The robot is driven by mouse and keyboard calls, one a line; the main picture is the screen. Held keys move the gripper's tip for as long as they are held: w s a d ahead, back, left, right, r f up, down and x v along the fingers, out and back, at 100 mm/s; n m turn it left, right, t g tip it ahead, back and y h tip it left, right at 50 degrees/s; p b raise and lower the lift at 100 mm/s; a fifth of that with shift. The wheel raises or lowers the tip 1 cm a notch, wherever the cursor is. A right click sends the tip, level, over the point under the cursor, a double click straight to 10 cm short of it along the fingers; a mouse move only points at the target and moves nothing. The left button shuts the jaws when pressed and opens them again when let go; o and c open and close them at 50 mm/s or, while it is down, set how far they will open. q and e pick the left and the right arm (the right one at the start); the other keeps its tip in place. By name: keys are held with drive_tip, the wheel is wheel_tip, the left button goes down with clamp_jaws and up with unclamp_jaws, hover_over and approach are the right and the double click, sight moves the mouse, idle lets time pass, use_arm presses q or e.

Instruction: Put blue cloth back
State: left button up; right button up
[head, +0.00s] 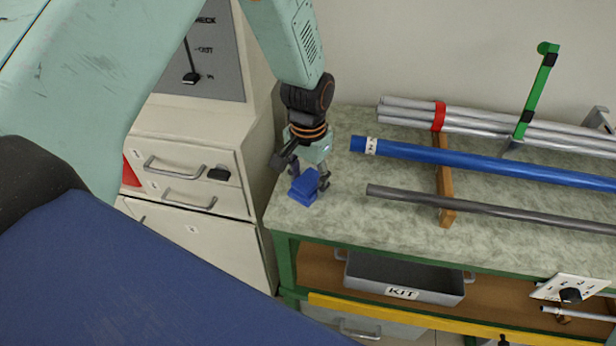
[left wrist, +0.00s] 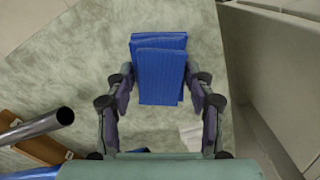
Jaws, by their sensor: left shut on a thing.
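The blue cloth (head: 304,187) is a small folded stack near the left end of the grey-green bench top (head: 401,230). My left gripper (head: 309,177) reaches down from above and is shut on the blue cloth. In the left wrist view the blue cloth (left wrist: 160,70) sits between the two fingers of my left gripper (left wrist: 160,92), with folded layers showing. I cannot tell whether the cloth touches the bench or is just above it. My right gripper is not in view.
A blue rod (head: 480,162), a dark rod (head: 490,209) and several silver rods (head: 400,110) lie to the right across wooden supports (head: 446,190). A grey KIT bin (head: 400,278) is on the shelf below. Drawers (head: 190,175) stand left of the bench.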

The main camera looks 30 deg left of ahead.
sight(307, 180)
use_arm(q)
drive_tip(key=o, duration=0.8)
drive_tip(key=shift+c, duration=0.2)
drive_tip(key=o, duration=0.4)
drive_tip(key=shift+a+f, duration=0.2)
drive_tip(key=shift+a, duration=0.15)
drive_tip(key=shift+d+r, duration=0.15)
drive_tip(key=shift+d, duration=0.15)
drive_tip(key=r+p, duration=0.2)
drive_tip(key=r, duration=1)
drive_tip(key=shift+a+r, duration=0.15)
drive_tip(key=shift+a, duration=0.05)
drive_tip(key=shift+d, duration=0.1)
